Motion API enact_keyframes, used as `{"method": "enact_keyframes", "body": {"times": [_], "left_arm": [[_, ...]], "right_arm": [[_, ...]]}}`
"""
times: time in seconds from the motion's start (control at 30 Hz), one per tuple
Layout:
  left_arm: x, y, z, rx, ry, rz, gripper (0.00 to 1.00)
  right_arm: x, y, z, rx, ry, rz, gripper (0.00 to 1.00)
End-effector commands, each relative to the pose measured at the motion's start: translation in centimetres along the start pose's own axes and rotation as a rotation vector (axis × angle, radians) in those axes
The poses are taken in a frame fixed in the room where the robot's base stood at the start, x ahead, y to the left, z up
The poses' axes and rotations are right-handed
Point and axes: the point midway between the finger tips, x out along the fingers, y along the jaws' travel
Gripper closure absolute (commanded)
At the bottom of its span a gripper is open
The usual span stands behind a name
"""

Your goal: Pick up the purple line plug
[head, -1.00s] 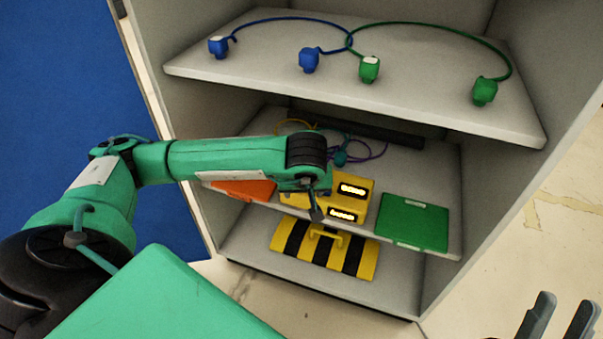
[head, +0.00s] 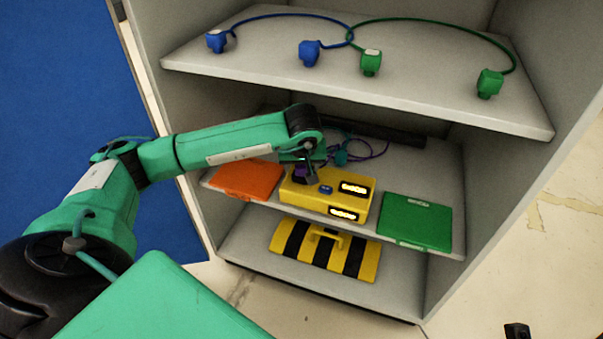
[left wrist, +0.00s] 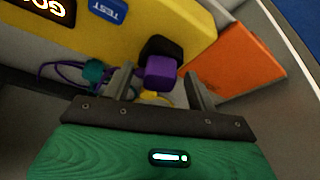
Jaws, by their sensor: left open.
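The purple line plug (left wrist: 161,72) shows in the left wrist view between the two fingers of my left gripper (left wrist: 160,82), with clear gaps on both sides. It sits close to a black block (left wrist: 160,47) beside the yellow box; I cannot tell if they touch. A bit of purple (head: 300,170) shows in the head view, mostly hidden by my left gripper (head: 309,178), which is open over the middle shelf at the yellow box's (head: 325,205) back left. Only a dark tip of my right gripper (head: 517,331) shows at the bottom right.
The middle shelf also holds an orange case (head: 247,180), a green case (head: 415,222) and a teal plug (head: 341,157) with purple cable. The upper shelf (head: 270,72), with blue and green plugs, overhangs the arm. A striped yellow case (head: 290,250) stands below.

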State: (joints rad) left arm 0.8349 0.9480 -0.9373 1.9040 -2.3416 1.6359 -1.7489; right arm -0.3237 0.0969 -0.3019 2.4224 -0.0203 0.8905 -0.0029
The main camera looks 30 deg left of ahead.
Motion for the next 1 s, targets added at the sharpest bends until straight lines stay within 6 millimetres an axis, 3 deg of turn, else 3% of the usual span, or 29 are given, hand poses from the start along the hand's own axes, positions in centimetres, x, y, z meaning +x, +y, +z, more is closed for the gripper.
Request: {"method": "enact_keyframes", "body": {"times": [0.17,0.43,0.5,1.0], "left_arm": [[0.0,0.0,0.0,0.000,0.001,0.000,0.42],[-0.1,0.0,0.0,0.000,0.000,0.000,0.91],[-0.1,0.0,0.0,0.000,0.001,0.000,0.94],[-1.7,0.0,-0.5,0.003,0.022,-0.001,0.95]], "right_arm": [[0.1,0.0,0.0,0.000,0.000,0.000,0.64],[0.1,0.0,0.0,0.001,-0.001,0.000,0.64],[0.0,0.0,0.0,0.001,-0.002,0.001,0.64],[0.2,0.0,-0.1,0.002,-0.014,0.003,0.64]]}}
